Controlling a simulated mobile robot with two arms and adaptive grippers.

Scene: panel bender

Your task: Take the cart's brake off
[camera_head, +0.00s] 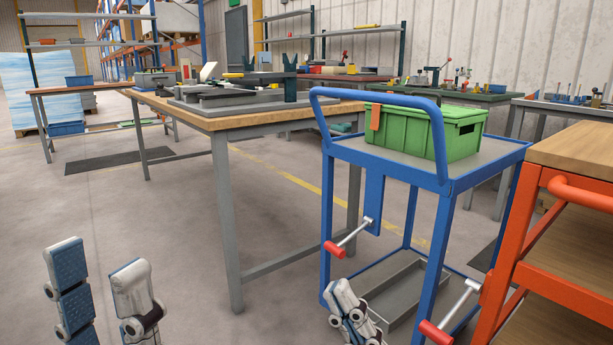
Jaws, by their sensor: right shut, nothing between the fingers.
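A blue cart (398,172) stands right of centre, with a looped push handle at its near left. A brake lever (352,236), a grey bar with a red knob, sticks out from a blue plate on this cart and slopes down to the left. A second lever (452,311) with a red knob shows by the front post of the orange cart (507,240) at the right. My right gripper (338,287) is shut and empty, just below the blue cart's red knob. My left gripper (98,252) is open and empty at the lower left, away from both carts.
A green bin (410,133) with an orange tag sits on the blue cart's top. A wooden-topped workbench (180,112) with grey metal parts stands left of the cart, its legs close by. The floor at the left front is clear.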

